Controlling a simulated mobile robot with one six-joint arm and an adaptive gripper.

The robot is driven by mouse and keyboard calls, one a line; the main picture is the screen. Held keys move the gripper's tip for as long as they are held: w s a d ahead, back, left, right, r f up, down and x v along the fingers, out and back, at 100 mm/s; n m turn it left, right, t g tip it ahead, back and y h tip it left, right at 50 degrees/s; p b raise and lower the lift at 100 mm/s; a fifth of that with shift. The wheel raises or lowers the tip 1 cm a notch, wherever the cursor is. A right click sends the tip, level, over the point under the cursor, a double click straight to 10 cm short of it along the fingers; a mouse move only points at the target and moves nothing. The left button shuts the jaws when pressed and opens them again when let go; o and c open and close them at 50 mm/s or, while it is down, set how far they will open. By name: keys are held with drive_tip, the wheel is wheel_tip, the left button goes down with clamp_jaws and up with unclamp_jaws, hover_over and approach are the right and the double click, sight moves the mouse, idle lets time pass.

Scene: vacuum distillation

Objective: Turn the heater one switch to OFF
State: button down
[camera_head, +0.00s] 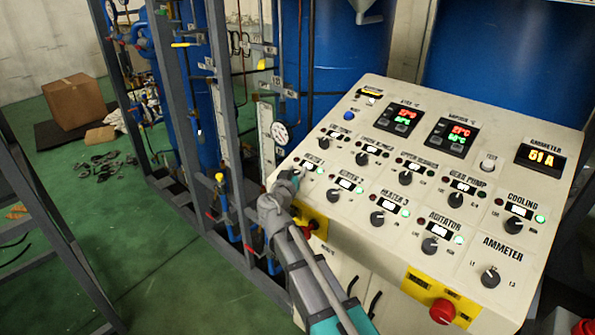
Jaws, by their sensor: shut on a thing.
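The heater one switch is at the left end of the lower knob row on the sloped cream control panel (468,176). Its knob is hidden behind my gripper (291,180), so I cannot see which way it points. My gripper is shut on that knob at the panel's left edge. The heater one label and small display (310,167) show just above the gripper, with a green light (321,170) beside the display. The heater 2 knob (333,195) and heater 3 knob (377,218) are to the right, uncovered.
A red emergency button (443,311) on a yellow plate is on the panel's front face. Another yellow plate (316,222) is close beside my arm. Grey frame posts and pipes stand left of the panel. Green floor (180,280) is open at lower left.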

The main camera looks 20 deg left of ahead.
drive_tip(key=shift+y, duration=0.3)
drive_tip(key=shift+c, duration=2.1)
unclamp_jaws()
drive_tip(key=shift+m+h, duration=0.4)
drive_tip(key=shift+h, duration=0.4)
